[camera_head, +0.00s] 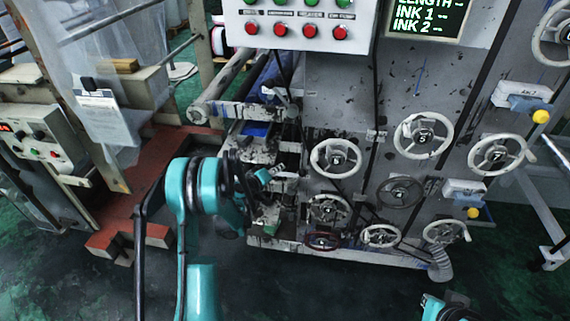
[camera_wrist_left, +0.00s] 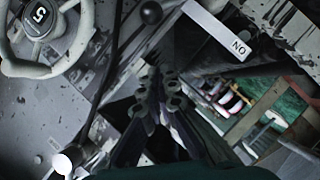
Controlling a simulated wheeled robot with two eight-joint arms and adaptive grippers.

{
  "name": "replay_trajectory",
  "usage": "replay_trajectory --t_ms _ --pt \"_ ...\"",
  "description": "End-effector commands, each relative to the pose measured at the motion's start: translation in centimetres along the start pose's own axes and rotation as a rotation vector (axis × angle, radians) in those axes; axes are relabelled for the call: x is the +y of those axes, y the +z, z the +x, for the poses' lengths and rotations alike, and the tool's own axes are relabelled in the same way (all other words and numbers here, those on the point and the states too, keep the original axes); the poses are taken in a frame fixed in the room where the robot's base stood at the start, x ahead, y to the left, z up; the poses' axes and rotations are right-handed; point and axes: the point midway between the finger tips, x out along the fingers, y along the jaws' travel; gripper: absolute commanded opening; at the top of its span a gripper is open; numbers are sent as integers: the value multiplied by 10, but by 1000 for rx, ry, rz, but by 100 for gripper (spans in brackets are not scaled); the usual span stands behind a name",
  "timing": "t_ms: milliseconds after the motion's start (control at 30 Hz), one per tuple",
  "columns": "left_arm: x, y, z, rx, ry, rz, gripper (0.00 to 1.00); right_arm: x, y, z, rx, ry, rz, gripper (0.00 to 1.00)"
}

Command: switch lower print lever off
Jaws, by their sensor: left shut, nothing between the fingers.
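My left gripper (camera_head: 285,176) is in front of the lower left part of the grey machine, beside the handwheels. In the left wrist view its fingers (camera_wrist_left: 158,88) are together with nothing between them. A lever with a black ball knob (camera_wrist_left: 150,12) shows beyond the fingertips, apart from them. A white label (camera_wrist_left: 217,27) beside it reads ON, upside down in that view. In the head view I cannot make out this lever near the dark gripper. Part of my right arm's end (camera_head: 448,308) shows at the bottom right; its fingers cannot be made out.
Several handwheels (camera_head: 335,158) stick out to the right of my left gripper; one marked 5 (camera_wrist_left: 38,25) is close in the wrist view. A white ball knob (camera_wrist_left: 62,162) shows lower left there. Rollers (camera_head: 222,100) lie above left. The green floor (camera_head: 340,285) in front is clear.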

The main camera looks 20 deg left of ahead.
Motion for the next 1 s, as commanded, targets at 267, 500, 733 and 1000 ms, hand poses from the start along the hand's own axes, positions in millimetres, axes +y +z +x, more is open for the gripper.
replay_trajectory --t_ms 267,500,733,1000 --pt "0 0 -32 0 0 -1 0 0 -5 -7 0 0 0 0" --pt "-1 0 -35 1 0 0 0 0 -5 -7 0 0 0 0" --pt "-1 0 -35 1 0 0 0 0 -5 -7 0 0 0 0" --pt "21 4 -40 -32 -15 31 0 0 -5 -7 0 0 0 0"
